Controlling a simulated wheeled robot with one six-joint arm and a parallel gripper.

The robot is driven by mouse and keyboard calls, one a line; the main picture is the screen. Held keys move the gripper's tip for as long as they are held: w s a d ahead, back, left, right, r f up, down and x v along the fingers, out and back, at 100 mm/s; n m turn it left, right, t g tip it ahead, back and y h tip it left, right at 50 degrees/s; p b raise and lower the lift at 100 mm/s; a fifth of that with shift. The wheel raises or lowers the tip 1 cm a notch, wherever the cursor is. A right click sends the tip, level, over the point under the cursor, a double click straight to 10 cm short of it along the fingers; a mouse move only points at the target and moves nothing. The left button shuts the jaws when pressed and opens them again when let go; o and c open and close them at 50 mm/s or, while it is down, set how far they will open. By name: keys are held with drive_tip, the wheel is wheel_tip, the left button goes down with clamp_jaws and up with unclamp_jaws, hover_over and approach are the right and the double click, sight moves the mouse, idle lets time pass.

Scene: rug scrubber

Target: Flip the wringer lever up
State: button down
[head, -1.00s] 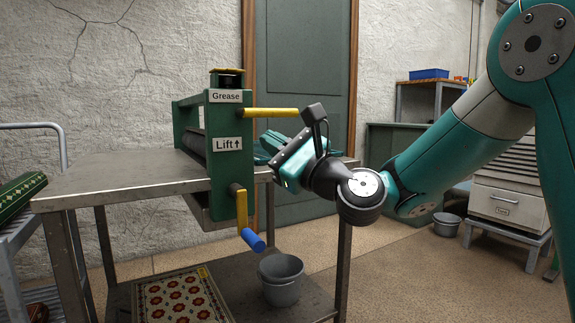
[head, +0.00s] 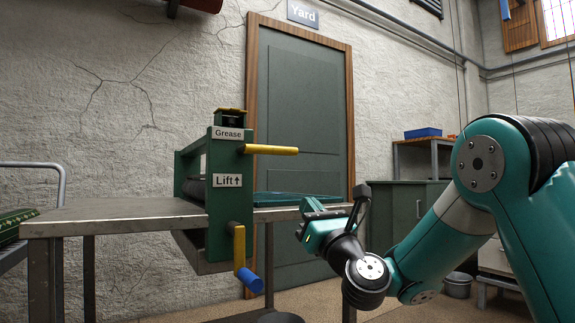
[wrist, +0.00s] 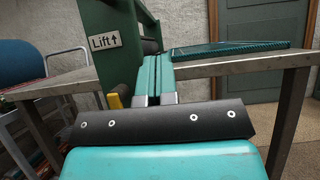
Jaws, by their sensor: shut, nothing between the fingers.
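The wringer (head: 228,205) is a green frame with "Grease" and "Lift" labels, fixed at the metal table's edge. Its yellow lever (head: 270,150) sticks out level to the right from the upper part. Lower down hangs a yellow crank (head: 239,247) with a blue grip (head: 250,280). My gripper (head: 308,206) is shut and empty, below and to the right of the lever and apart from it. In the wrist view, its closed teal fingers (wrist: 158,68) point toward the wringer frame (wrist: 115,75). The lever does not show there; a bit of yellow crank (wrist: 114,101) does.
The metal table (head: 110,213) carries the wringer and a ribbed teal tray (head: 296,199), seen behind my gripper (wrist: 230,48). A green door (head: 300,110) stands behind. Open space lies above the lever.

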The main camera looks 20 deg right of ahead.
sight(268, 151)
drive_tip(key=s+r+p+x, duration=0.1)
drive_tip(key=r+p+x, duration=0.1)
drive_tip(key=p+x, duration=1)
drive_tip(key=shift+d+r+p, duration=0.15)
drive_tip(key=shift+r+p, duration=0.1)
drive_tip(key=shift+p, duration=0.15)
